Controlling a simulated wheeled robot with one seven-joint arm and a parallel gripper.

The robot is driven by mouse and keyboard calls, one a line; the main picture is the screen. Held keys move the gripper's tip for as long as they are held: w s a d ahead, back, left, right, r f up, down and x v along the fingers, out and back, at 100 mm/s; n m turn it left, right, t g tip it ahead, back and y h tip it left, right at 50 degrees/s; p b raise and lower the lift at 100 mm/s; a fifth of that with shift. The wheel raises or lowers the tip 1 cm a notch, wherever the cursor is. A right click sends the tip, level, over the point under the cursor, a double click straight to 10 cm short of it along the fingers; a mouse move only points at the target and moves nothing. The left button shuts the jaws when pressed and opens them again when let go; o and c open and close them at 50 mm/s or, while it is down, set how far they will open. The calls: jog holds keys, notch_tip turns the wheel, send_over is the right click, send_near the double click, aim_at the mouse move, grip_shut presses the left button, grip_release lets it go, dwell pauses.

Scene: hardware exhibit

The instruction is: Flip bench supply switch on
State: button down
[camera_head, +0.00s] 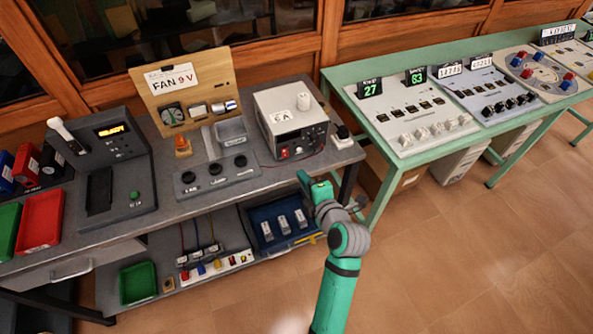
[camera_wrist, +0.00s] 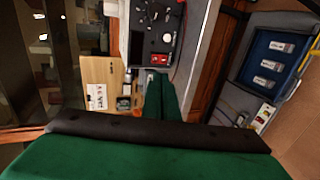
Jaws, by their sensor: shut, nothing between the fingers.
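The bench supply (camera_head: 289,106) is a pale grey box with a dark front panel, standing at the right end of the grey workbench. In the wrist view its dark panel (camera_wrist: 150,42) shows at the top, with a red part and several small dark controls. Which of these is the switch, and how it is set, is too small to tell. My gripper (camera_head: 303,175) is in front of and below the supply, near the bench's front edge. In the wrist view its two green fingers (camera_wrist: 161,77) are together and empty, apart from the panel.
A wooden board marked FAN 9 V (camera_head: 177,93) stands left of the supply. A panel with black knobs (camera_head: 215,176) lies before it. A blue tray (camera_head: 270,241) sits on the lower shelf. A green table (camera_head: 385,163) with instrument panels is to the right.

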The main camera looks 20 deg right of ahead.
aim_at(285, 156)
jog(key=shift+s+f, duration=0.5)
jog(key=shift+s, duration=0.2)
jog(key=x, duration=1.4)
